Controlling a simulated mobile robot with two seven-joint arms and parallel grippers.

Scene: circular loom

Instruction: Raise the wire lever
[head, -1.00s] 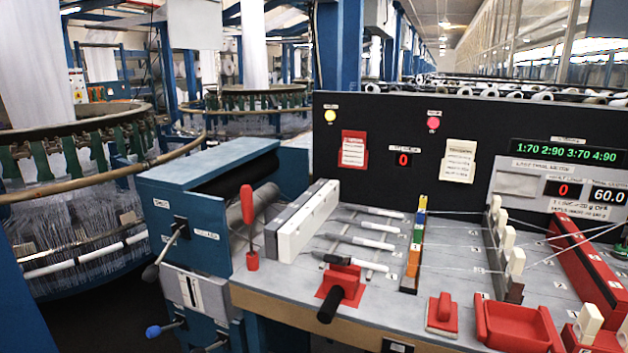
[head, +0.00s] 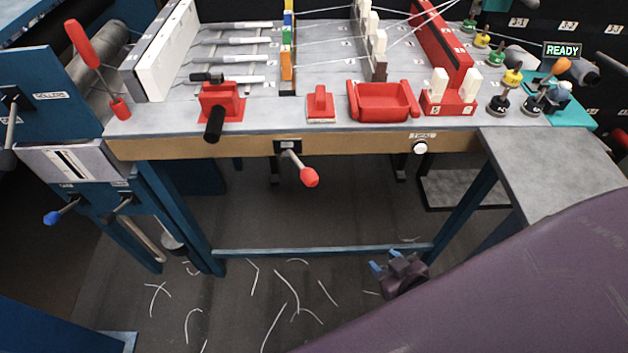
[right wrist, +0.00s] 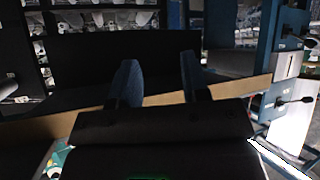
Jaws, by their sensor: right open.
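No label in view is clear enough to tell me which lever is the wire lever. A red-knobbed lever (head: 307,175) sticks out from a black plate on the bench's front edge, tilted down to the right. A red-handled lever (head: 86,48) stands tilted at the left of the bench top. A black handle (head: 214,124) projects from a red block. My right gripper (head: 384,267) is open and empty, with blue fingertips, low in front of the bench and apart from these levers. Its fingers also show in the right wrist view (right wrist: 158,75). My left gripper is out of sight.
The wooden front edge (head: 360,146) of the bench runs across the view. A red tray (head: 383,112) and a red block with white pegs (head: 449,105) sit on top. A blue-knobbed lever (head: 53,216) is at lower left. White thread scraps lie on the open floor.

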